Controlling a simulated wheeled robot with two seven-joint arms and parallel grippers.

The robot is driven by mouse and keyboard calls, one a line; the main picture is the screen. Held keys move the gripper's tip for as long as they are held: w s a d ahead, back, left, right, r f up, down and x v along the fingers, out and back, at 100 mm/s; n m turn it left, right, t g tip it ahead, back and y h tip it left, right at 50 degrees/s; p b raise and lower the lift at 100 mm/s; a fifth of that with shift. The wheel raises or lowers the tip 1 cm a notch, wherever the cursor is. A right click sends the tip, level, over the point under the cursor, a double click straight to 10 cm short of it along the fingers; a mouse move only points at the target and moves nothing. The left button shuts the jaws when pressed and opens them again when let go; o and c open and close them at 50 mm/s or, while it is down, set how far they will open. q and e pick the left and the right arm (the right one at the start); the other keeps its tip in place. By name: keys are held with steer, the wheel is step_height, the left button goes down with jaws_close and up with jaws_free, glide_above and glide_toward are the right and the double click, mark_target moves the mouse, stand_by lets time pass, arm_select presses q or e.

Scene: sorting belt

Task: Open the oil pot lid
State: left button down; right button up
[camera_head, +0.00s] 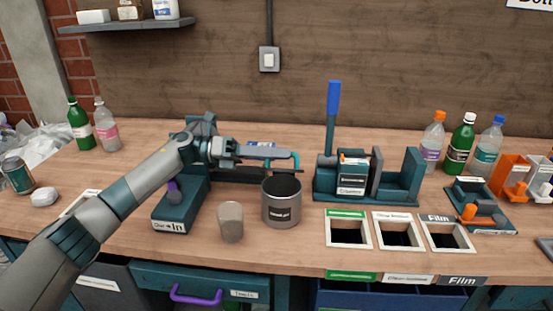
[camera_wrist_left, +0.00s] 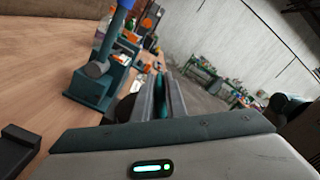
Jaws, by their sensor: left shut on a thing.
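The oil pot (camera_head: 282,212) is a grey cylinder with a dark label, standing upright on the bench. Its top looks dark and open. My left gripper (camera_head: 290,155) is above and just behind the pot's rim, its fingers pointing right. It is shut on a thin teal handle (camera_head: 298,163), which also shows between the fingers in the left wrist view (camera_wrist_left: 162,95). A dark edge below the fingers may be the lid, but I cannot tell its outline. My right gripper is not in view.
A grey cup (camera_head: 230,222) stands left of the pot. A teal press with a blue lever (camera_head: 333,105) stands to the right, behind labelled bench openings (camera_head: 397,216). A teal block (camera_head: 172,213) lies left, below my arm. Bottles (camera_head: 461,140) stand far right.

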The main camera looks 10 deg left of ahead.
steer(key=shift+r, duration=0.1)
arm_select(q)
steer(key=c, duration=1.8)
jaws_free()
